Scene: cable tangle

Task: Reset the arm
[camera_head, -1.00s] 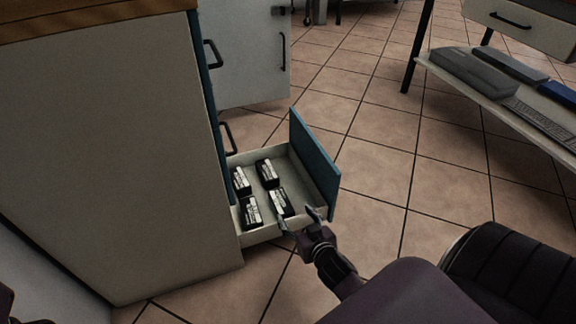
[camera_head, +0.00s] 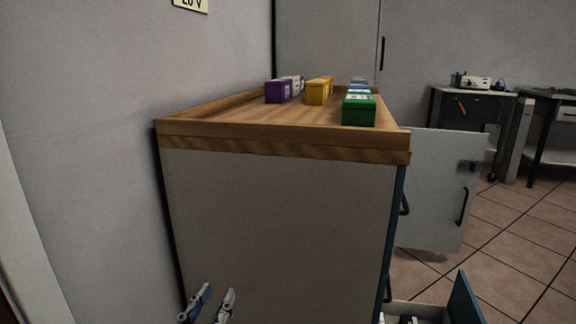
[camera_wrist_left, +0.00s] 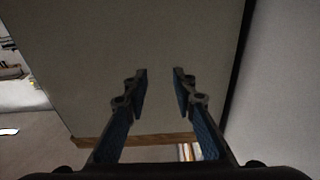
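My left gripper (camera_head: 208,304) shows at the bottom of the head view, in front of the cabinet's pale side panel (camera_head: 280,225). Its two fingers stand apart with nothing between them. In the left wrist view the same gripper (camera_wrist_left: 160,88) is open and empty, with the pale panel behind it. My right gripper is not in view.
The cabinet's wooden top (camera_head: 220,115) carries purple (camera_head: 278,92), yellow (camera_head: 317,92) and green (camera_head: 359,109) boxes. An open drawer (camera_head: 465,300) sticks out low on its right. A wall (camera_head: 90,150) stands close on the left. Tiled floor (camera_head: 520,250) is free at right.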

